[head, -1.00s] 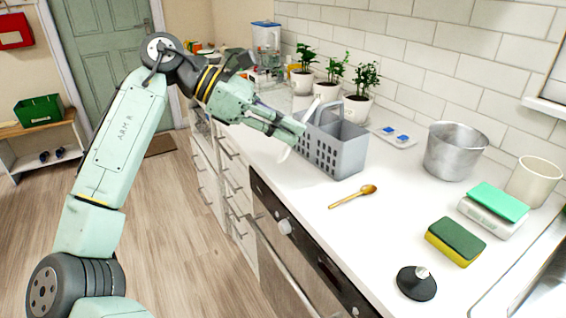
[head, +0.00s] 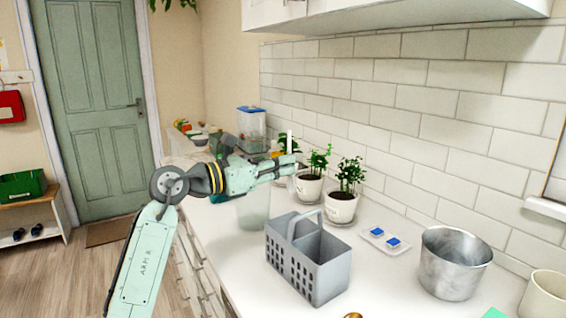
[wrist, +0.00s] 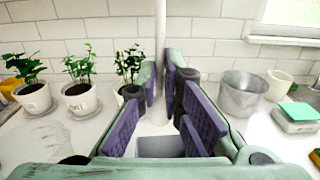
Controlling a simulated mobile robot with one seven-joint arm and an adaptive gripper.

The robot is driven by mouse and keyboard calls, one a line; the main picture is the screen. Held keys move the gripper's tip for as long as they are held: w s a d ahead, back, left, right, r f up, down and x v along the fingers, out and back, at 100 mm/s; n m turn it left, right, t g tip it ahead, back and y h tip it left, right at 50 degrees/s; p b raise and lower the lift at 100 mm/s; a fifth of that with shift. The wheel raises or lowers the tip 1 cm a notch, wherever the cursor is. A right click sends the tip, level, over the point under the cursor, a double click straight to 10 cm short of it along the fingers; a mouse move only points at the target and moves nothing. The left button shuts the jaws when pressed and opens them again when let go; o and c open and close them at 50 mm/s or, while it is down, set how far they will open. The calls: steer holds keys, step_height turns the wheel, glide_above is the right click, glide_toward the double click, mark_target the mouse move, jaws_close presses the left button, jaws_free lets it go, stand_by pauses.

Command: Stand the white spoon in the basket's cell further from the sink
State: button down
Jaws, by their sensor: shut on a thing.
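My gripper (head: 289,165) is shut on the white spoon (head: 289,143), which stands upright with a thin white length above the fingers. Part of the basket (wrist: 160,147) shows below the fingers in the wrist view.
Potted plants (head: 343,205) stand behind the basket, close to my gripper. A clear container (head: 253,210) stands left of the basket. A blue-and-white tray (head: 385,241), a metal pot (head: 453,265) and a cream cup (head: 545,296) are to the right. Wall cabinets (head: 380,15) hang above.

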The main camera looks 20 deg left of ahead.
step_height(320, 180, down, 9)
steer(key=shift+f, duration=0.15)
stand_by(0.8)
steer(key=c, duration=1.7)
jaws_free()
steer(key=shift+o, duration=0.2)
steer(key=v, duration=1.2)
